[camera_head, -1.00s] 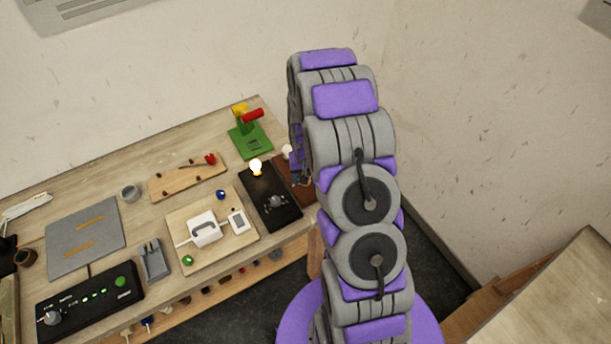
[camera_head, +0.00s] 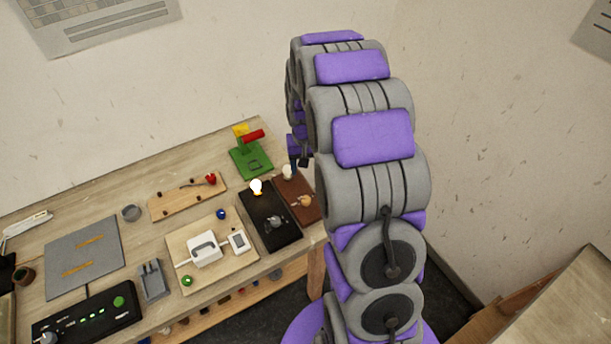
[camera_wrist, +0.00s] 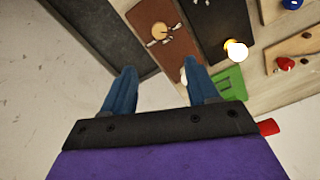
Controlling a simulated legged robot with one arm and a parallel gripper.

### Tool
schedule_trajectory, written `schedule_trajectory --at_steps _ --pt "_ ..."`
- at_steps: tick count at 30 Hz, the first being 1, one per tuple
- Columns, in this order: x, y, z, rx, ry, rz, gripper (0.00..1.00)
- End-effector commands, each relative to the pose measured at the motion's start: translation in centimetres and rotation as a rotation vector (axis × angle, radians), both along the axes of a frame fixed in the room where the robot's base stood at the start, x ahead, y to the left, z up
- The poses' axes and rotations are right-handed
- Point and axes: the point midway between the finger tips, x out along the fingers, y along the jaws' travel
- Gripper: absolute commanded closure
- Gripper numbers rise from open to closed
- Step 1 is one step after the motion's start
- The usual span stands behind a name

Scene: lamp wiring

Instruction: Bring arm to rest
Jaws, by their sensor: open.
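My gripper (camera_wrist: 162,90) shows in the wrist view with its two blue fingers apart and nothing between them. In the head view my purple and grey arm rises on the right and bends over at the top. The gripper end (camera_head: 300,158) hangs partly hidden behind it, above the back right of the workbench (camera_head: 75,180). A lit bulb (camera_head: 256,187) stands on a black box (camera_head: 270,228); the bulb also shows glowing in the wrist view (camera_wrist: 236,50). A brown board (camera_head: 298,190) lies right of the box, below the gripper end.
A green stand with a red handle (camera_head: 250,158) is at the back of the bench. A wooden switch board (camera_head: 212,255), a grey mat (camera_head: 84,255) and a black control box (camera_head: 88,315) lie to the left. A second wooden surface (camera_head: 570,305) is at lower right.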

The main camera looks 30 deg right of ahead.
Motion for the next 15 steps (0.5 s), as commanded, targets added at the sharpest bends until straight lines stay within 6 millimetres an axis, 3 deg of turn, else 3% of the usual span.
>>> schedule_trajectory --at_steps 6,15 --pt "-0.1 0.0 1.7 0.001 0.002 0.0 0.41" --pt "-0.1 0.0 1.7 0.001 0.003 0.0 0.41"
